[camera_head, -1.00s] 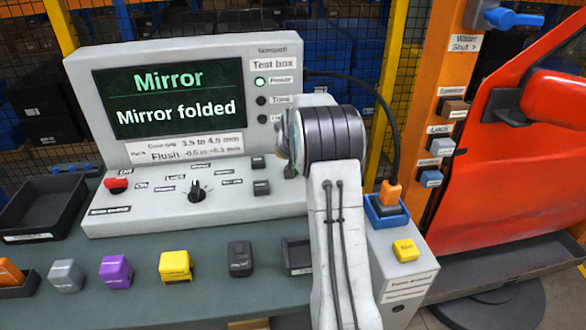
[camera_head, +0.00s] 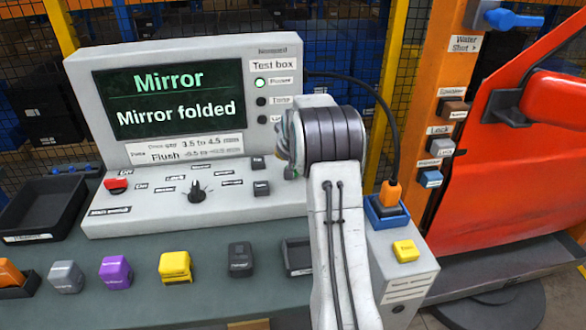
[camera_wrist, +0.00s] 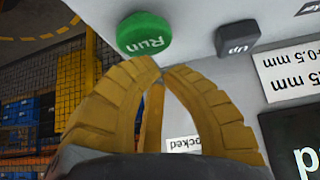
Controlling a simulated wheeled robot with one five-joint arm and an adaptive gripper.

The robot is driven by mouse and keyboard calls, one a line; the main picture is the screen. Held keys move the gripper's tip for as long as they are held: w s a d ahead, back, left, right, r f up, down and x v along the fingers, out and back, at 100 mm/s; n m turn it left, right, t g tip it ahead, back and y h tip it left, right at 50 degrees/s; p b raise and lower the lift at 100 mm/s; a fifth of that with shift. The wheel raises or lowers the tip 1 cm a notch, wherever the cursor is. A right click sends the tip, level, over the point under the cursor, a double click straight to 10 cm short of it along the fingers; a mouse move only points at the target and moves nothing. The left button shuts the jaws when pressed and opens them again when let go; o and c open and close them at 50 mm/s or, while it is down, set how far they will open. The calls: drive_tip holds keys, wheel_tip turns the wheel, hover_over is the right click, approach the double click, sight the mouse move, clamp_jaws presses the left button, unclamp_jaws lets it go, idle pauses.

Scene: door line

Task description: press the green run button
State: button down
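The green run button (camera_wrist: 145,34) is round and labelled "Run", and shows upside down near the top of the wrist view. It sits on the pale face of the test box. My gripper (camera_wrist: 162,68) has its two yellow ribbed fingers drawn together at the tips, with nothing held between them. The tips appear just below the button in the picture; I cannot tell whether they touch it. In the head view my arm hides the gripper and nearly all of the button. The test box screen (camera_head: 176,98) reads "Mirror folded".
A dark "Up" button (camera_wrist: 237,37) is beside the run button. The box panel carries a red button (camera_head: 117,185) and a black knob (camera_head: 196,192). Purple (camera_head: 115,272) and yellow (camera_head: 175,267) blocks stand on the bench in front. A red car door (camera_head: 510,170) is at right.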

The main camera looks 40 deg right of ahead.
drive_tip(key=shift+f+b, duration=0.95)
drive_tip(key=shift+f, duration=0.05)
idle(1.1)
drive_tip(key=shift+r, duration=0.25)
drive_tip(key=shift+r+p, duration=0.6)
drive_tip(key=shift+r, duration=0.3)
drive_tip(key=shift+r+p, duration=1.75)
drive_tip(key=shift+r, duration=0.6)
wheel_tip(320, 180, up, 9)
drive_tip(key=p, duration=0.6)
drive_tip(key=shift+r+p, duration=0.2)
drive_tip(key=shift+p, duration=0.15)
